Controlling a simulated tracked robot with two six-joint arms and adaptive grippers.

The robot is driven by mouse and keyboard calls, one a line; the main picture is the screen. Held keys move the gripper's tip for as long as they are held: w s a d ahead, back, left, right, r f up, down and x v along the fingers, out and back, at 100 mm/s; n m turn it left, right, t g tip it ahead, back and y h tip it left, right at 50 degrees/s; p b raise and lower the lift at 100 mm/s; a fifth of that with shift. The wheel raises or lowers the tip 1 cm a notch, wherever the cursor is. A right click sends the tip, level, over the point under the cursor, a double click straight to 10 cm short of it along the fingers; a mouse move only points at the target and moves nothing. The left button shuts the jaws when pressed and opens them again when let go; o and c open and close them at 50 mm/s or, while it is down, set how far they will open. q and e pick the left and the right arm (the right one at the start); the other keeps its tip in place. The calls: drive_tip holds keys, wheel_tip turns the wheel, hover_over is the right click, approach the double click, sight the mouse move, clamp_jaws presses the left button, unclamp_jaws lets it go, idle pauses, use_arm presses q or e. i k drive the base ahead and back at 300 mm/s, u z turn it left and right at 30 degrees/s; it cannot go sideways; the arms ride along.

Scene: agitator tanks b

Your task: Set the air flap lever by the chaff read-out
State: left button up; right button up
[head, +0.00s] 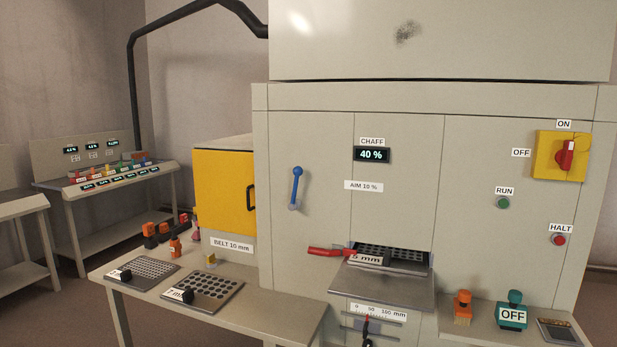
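A blue lever (297,183) is mounted on the left front panel of the large grey machine (400,215). Its round knob points up, tilted slightly right, and its pivot is at the lower end. The chaff read-out (372,155) to its right shows 40 %. A label (364,186) below the read-out says AIM 10 %. No lettering shows beside the blue lever. Neither of my grippers is in view.
A red handle (328,251) sticks out left of a 5 mm sieve (395,257) in the machine. A table (270,313) at front left holds perforated plates. A yellow switch (562,155), RUN and HALT buttons are at right. The space before the blue lever looks clear.

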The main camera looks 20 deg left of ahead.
sight(298, 171)
drive_tip(key=z, duration=0.35)
drive_tip(key=i, duration=0.95)
drive_tip(key=u, duration=0.45)
